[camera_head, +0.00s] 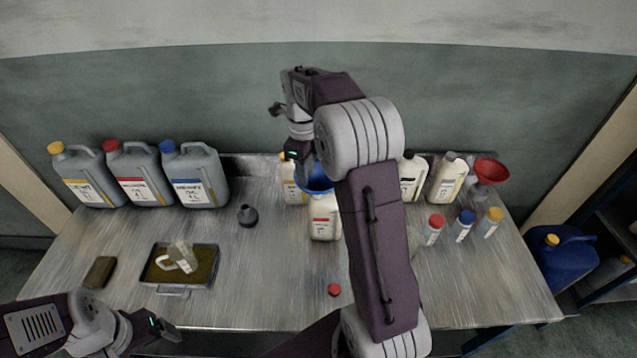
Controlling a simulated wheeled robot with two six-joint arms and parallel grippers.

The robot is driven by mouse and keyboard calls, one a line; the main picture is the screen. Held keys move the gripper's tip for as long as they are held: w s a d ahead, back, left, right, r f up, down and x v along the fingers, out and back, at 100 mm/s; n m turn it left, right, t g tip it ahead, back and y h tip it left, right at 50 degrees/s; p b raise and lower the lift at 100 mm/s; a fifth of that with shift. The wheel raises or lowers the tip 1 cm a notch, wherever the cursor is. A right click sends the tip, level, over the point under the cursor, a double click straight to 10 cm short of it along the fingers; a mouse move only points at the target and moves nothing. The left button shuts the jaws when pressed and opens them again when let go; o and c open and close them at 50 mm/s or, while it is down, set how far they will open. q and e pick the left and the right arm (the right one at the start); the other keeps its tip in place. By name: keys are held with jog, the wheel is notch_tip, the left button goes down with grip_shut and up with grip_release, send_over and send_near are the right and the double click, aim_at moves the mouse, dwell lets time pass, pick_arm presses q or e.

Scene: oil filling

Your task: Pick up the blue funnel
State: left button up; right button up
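The blue funnel (320,184) appears set in the mouth of a white bottle with a red label (323,222) at the middle of the table. My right arm hides part of the funnel. My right gripper (303,176) points down at the funnel's left rim. Its fingertips overlap the rim in the picture, and I cannot tell whether they grip it. My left gripper (166,329) is low at the left, by the table's front edge, far from the funnel and with nothing visible in it. Its finger opening is unclear.
Several grey jugs (135,178) stand at the back left. A dark tray (180,266) holds a small container. A dark small funnel-like piece (248,216), a red cap (334,290) and small capped bottles (462,226) stand around. A red funnel (489,172) is back right.

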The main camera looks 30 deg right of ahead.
aim_at(306, 190)
notch_tip(306, 190, down, 5)
jog(key=shift+f+p, duration=0.2)
jog(key=shift+p, duration=0.25)
jog(key=shift+a, duration=0.1)
grip_shut()
dwell(1.1)
